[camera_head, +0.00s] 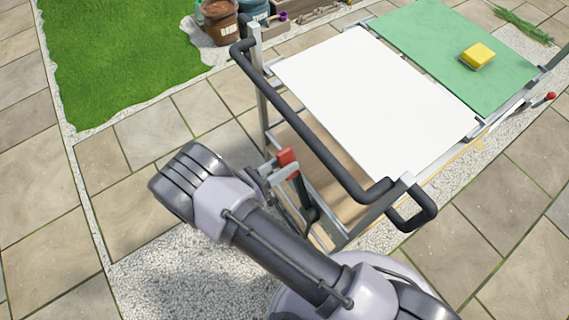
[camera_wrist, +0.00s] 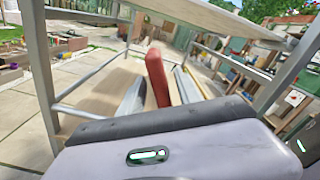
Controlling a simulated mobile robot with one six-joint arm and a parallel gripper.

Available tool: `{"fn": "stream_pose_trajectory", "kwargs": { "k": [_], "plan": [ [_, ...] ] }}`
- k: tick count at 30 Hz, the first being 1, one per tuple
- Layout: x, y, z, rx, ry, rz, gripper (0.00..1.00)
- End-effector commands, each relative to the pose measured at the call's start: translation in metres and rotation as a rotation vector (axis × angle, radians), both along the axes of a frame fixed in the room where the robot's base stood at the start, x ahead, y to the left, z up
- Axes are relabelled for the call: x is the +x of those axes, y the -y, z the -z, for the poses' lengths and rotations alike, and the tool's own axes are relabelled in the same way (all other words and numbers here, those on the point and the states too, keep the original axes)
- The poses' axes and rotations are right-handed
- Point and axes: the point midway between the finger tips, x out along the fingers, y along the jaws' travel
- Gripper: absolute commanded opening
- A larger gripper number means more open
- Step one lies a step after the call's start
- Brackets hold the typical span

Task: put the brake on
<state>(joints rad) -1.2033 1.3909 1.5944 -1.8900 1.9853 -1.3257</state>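The cart's brake lever is a red-handled lever (camera_head: 287,160) low at the near end of the cart, below the black push handle. In the wrist view, the red handle (camera_wrist: 157,77) stands between the two grey fingers. My gripper (camera_head: 275,173) is right at the lever, with one finger on each side of the handle. The fingers look open, with narrow gaps beside the handle; contact is hard to tell.
The cart has a white top panel (camera_head: 375,95) and a green panel (camera_head: 450,45) carrying a yellow sponge (camera_head: 478,55). The black push handle (camera_head: 310,140) runs just above my gripper. Pots (camera_head: 220,20) stand at the back. Paving at left is clear.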

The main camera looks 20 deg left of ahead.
Motion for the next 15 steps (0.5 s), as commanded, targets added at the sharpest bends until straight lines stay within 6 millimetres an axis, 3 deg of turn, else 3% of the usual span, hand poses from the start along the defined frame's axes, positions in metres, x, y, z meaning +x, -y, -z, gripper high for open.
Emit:
{"fn": "stream_pose_trajectory", "kwargs": {
  "k": [7,12,13,15],
  "plan": [
    [0.0007,0.0005,-0.0002,0.000,0.000,0.000,0.38],
    [0.0007,0.0004,-0.0002,0.000,0.000,0.000,0.05],
    [0.0006,0.0004,-0.0002,0.000,0.000,0.000,0.00],
    [0.0006,0.0004,-0.0002,0.000,0.000,0.000,0.00]
  ]
}}
